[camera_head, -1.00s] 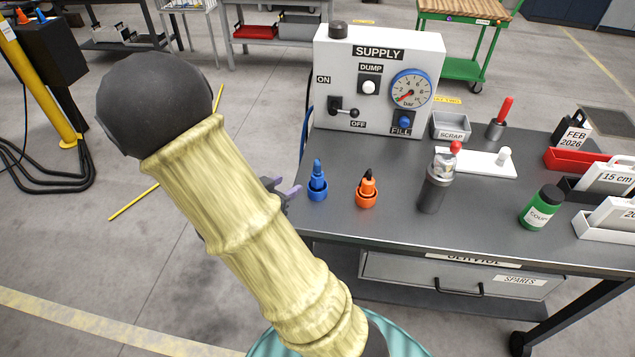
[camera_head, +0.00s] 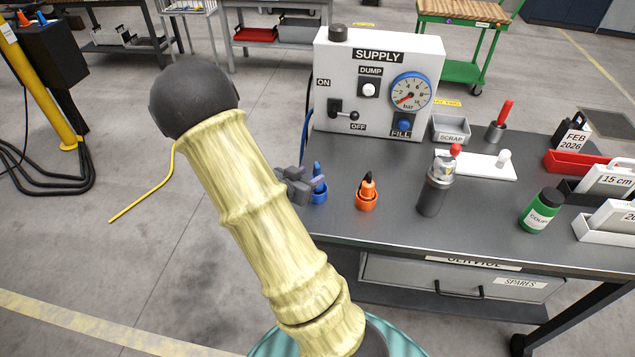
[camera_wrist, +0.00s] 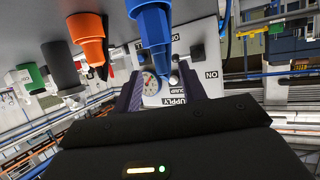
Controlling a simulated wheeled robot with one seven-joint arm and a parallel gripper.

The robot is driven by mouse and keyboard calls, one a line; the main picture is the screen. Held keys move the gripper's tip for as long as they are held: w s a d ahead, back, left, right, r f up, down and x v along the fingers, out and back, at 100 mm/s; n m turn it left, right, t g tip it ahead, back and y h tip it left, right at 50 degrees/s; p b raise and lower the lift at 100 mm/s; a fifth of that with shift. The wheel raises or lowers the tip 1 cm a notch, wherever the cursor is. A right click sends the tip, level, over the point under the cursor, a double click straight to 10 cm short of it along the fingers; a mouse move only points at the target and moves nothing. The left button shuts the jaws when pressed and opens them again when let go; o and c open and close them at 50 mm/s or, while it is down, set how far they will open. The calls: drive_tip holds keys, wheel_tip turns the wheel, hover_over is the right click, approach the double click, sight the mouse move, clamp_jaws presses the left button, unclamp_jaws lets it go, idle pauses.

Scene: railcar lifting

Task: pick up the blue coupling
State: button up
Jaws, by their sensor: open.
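The blue coupling (camera_head: 319,194) stands upright on the grey service bench near its left edge. My gripper (camera_head: 306,180) is open at its left side, with a finger partly covering it in the head view. In the wrist view the blue coupling (camera_wrist: 150,27) hangs from the top because the picture is upside down. Its narrow end points into the gap between the open fingers of my gripper (camera_wrist: 162,88). I cannot tell whether a finger touches it. Nothing is held.
An orange coupling (camera_head: 366,198) stands close to the right. Behind are the white supply box (camera_head: 345,75) and its lever. A dark cylinder (camera_head: 432,196) and green bottle (camera_head: 541,212) stand further right. The bench front between them is clear.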

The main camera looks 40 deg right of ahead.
sight(316, 171)
drive_tip(key=shift+x, duration=0.9)
drive_tip(key=p+x, duration=0.1)
drive_tip(key=x, duration=0.4)
drive_tip(key=shift+w+d, duration=0.15)
clamp_jaws()
